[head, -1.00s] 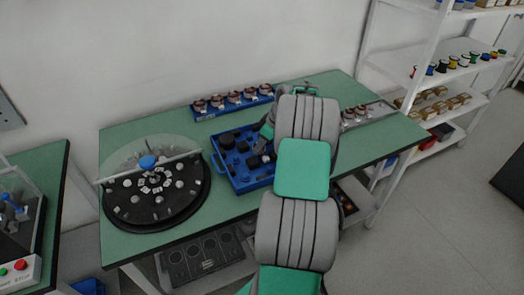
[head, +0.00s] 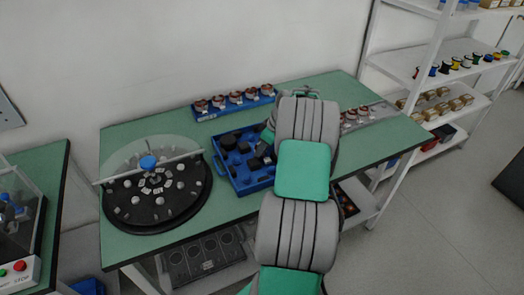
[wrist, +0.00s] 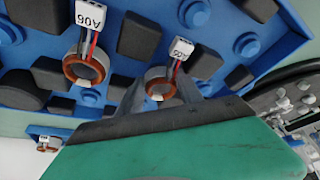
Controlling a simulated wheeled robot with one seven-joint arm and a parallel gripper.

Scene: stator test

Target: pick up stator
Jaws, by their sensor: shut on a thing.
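In the wrist view, my gripper (wrist: 158,98) is shut on a stator (wrist: 158,83), a grey and copper ring with coloured wires and a white tag. The stator is between the fingertips, over the blue tray (wrist: 215,45); I cannot tell whether it touches the tray. A second stator (wrist: 86,66) with a tag reading A06 is to its left, clear of the fingers. In the head view the blue tray (head: 219,168) is on the green table, and my arm hides most of the gripper and the held stator.
Black blocks (wrist: 138,36) and blue pegs (wrist: 247,45) crowd the tray. A blue rack (head: 208,115) of several stators is behind it. A round black turntable (head: 130,215) with a clear cover is left.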

